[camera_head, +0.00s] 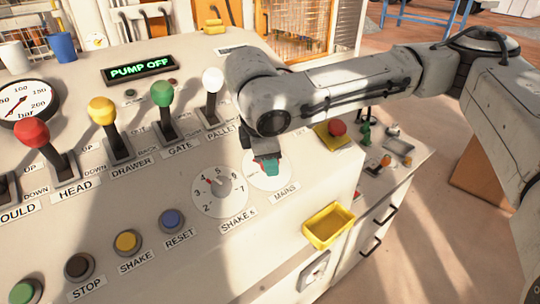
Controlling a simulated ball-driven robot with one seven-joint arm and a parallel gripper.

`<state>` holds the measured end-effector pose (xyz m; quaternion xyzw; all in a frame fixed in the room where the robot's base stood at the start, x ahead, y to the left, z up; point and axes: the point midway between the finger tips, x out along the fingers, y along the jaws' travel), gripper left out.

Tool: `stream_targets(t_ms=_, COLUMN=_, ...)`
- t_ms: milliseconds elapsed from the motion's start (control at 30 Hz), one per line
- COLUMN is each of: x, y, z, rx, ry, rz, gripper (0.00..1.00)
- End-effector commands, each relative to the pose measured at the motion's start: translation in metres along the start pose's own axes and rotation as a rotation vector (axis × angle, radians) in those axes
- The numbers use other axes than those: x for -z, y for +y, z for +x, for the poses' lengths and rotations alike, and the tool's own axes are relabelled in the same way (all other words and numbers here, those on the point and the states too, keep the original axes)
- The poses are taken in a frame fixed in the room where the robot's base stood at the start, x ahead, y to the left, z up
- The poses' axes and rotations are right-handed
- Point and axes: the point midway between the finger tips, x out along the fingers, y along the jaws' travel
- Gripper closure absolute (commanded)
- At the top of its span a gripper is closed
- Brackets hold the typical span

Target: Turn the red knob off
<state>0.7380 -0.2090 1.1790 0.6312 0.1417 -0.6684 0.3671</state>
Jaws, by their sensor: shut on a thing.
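The white round MAINS dial (284,177) is on the sloping panel, right of the numbered SHAKE dial (219,192). My gripper (267,168) points down onto the middle of the MAINS dial, its teal fingertips close together. It is shut on the knob there. The fingers hide nearly all of this knob, so its red colour and its exact turn cannot be made out. The display (139,69) on the panel reads PUMP OFF in green.
Levers with red (32,131), yellow (101,110), green (162,93) and white (212,80) balls stand left of my arm. Push buttons line the panel's front. A yellow tray (328,225) sits at the panel's right edge. A red mushroom button (337,128) lies beyond.

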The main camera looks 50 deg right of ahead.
Motion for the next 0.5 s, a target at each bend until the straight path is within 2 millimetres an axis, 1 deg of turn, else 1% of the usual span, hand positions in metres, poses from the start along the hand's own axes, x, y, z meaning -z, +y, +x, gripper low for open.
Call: stream_targets(t_ms=500, x=0.0014, y=-0.0045, z=0.0034, rx=-0.179, ry=-0.043, rz=-0.455, gripper=0.87)
